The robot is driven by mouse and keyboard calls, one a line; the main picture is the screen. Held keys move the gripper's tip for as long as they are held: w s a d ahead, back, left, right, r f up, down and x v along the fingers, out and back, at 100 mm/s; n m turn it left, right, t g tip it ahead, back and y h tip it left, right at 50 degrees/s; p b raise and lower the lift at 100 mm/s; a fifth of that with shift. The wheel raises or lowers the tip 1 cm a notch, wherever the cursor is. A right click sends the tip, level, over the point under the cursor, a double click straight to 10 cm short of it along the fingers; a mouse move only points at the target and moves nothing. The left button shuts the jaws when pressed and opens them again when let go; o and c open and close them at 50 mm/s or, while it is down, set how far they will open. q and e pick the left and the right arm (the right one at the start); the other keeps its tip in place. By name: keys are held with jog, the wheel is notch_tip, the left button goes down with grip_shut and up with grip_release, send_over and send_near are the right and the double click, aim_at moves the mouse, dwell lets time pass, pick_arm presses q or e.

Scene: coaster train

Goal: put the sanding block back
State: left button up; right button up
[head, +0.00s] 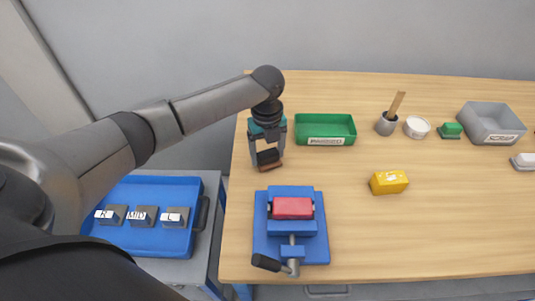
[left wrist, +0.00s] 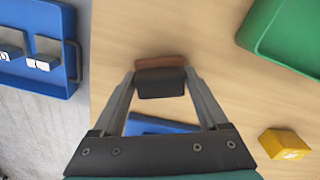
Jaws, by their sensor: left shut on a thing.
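The sanding block (head: 268,158), dark with a reddish-brown face, is between the fingers of my left gripper (head: 267,155). In the left wrist view the sanding block (left wrist: 160,82) sits between the fingertips of the left gripper (left wrist: 161,85), brown side away from the palm. The gripper is shut on it, over the left part of the wooden table, behind the blue vise. Whether the block touches the table is hard to tell. My right gripper is not in view.
The blue vise (head: 261,244) holds a red block (head: 292,208). A green tray (head: 325,143) is right of my gripper, a yellow block (head: 388,182) farther right. A blue tray (head: 149,244) with labelled grey blocks stands left of the table (head: 440,225). Table space right of the vise is clear.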

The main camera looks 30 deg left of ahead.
aim_at(267, 151)
pick_arm(q)
jog(key=shift+f, duration=0.25)
jog(key=shift+f, duration=0.2)
jog(key=o, duration=1.2)
jog(key=shift+r, duration=0.15)
notch_tip(267, 151, up, 12)
jog(key=shift+r+p, duration=0.1)
jog(key=shift+p, duration=0.85)
